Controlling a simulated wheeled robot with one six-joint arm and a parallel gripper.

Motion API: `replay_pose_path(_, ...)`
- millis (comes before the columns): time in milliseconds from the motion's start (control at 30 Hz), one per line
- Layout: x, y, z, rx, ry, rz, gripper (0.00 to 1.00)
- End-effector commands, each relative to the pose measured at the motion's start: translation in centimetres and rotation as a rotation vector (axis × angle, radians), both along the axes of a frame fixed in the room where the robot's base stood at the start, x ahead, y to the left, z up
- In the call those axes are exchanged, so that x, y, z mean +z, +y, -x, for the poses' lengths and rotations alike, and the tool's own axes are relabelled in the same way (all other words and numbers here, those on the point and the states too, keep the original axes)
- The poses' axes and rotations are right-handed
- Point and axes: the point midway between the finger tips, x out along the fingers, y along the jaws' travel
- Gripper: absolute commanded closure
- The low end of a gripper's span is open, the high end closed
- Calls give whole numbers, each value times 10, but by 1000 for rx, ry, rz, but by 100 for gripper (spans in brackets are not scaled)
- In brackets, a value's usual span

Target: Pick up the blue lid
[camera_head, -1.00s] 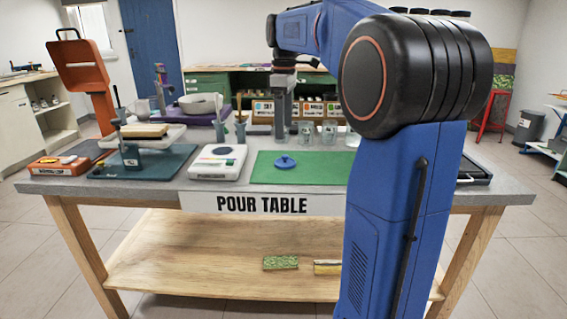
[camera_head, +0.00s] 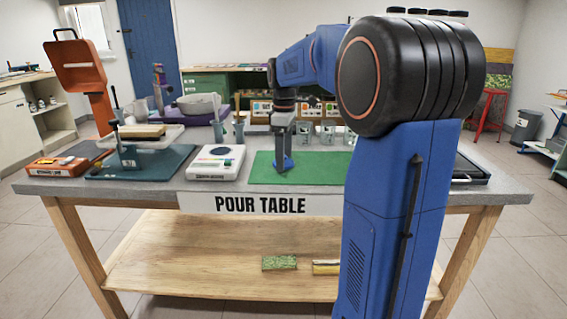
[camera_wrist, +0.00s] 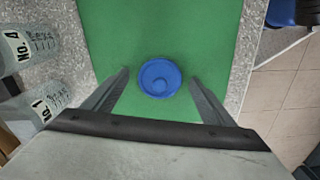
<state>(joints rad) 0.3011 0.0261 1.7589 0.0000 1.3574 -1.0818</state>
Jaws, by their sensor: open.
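The blue lid (camera_wrist: 159,77) is a round disc with a small raised knob, lying flat on the green mat (camera_wrist: 210,40). In the wrist view it sits between and just beyond the two fingertips of my gripper (camera_wrist: 159,76), with green showing on both sides. In the head view my gripper (camera_head: 281,163) points down at the lid (camera_head: 289,163) and hides part of it. The mat (camera_head: 325,170) lies on the pour table. My gripper is open and empty; I cannot tell its exact height above the mat.
A white scale (camera_head: 215,162) stands left of the mat. A teal stand (camera_head: 130,160) and an orange box (camera_head: 57,167) are farther left. A dark tray (camera_head: 470,172) lies at the right.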

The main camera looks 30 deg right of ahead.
Motion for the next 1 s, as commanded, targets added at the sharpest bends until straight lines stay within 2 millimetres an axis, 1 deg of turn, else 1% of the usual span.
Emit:
replay_pose_path(200,-1,0,0,0,-1,1,22)
replay_pose_path(233,-1,0,0,0,-1,1,27)
replay_pose_path(267,-1,0,0,0,-1,1,34)
replay_pose_path(300,0,0,0,0,-1,1,43)
replay_pose_path(400,0,0,0,0,-1,1,65)
replay_pose_path(667,0,0,0,0,-1,1,65)
replay_pose_path(767,5,0,0,0,-1,0,65)
replay_pose_path(867,17,0,-1,0,-4,1,65)
replay_pose_path(1000,42,0,-1,0,-4,1,65)
